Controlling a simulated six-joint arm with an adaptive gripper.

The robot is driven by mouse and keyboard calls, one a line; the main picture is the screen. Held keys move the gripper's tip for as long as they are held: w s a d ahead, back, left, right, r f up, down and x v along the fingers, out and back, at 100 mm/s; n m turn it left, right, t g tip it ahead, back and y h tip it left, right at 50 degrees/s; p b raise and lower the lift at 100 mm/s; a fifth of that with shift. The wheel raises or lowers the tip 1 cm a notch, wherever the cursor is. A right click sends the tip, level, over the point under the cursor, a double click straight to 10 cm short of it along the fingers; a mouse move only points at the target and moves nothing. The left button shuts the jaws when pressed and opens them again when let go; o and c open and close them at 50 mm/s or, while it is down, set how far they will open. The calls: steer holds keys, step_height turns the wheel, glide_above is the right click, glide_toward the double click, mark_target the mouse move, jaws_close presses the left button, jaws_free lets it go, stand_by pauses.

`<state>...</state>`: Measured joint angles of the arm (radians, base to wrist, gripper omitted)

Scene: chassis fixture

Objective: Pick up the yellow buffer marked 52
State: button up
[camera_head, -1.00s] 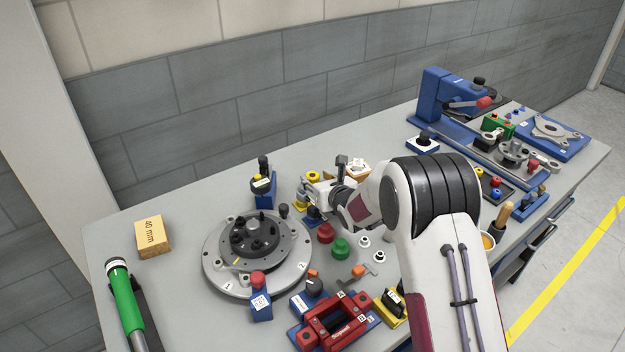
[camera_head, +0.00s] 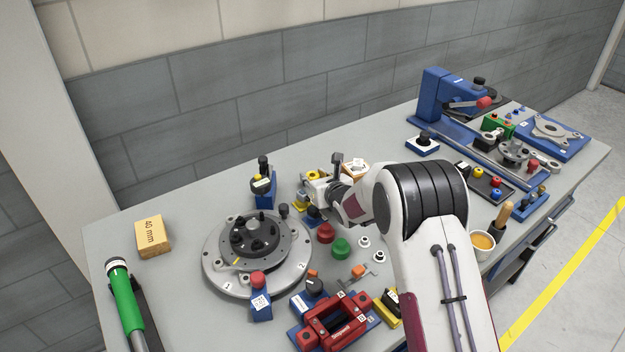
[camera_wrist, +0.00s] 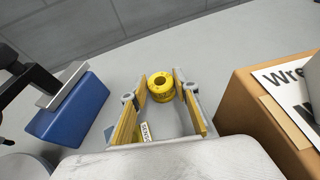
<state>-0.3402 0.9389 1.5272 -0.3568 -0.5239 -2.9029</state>
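A yellow ring-shaped buffer (camera_wrist: 160,88) stands on the grey table in the wrist view, with a dark hole in its top. Small dark marks show on it, but I cannot read a number. In the head view its yellow top (camera_head: 312,174) shows just behind my gripper (camera_head: 314,191). In the wrist view my gripper (camera_wrist: 160,80) is open, with its two yellow-padded fingers to the left and right of the buffer. Gaps show on both sides, and nothing is held. I cannot tell how high the fingertips are above the table.
A blue block (camera_wrist: 68,112) with a dark clamp is left of the fingers. A brown box (camera_wrist: 245,103) with a paper label is close on the right. A round plate fixture (camera_head: 215,270), red and green knobs (camera_head: 341,248) and a red frame (camera_head: 335,322) stand nearer.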

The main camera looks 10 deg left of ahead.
steer(key=c, duration=0.3)
steer(key=shift+r, duration=0.15)
step_height(320, 180, up, 10)
stand_by(0.7)
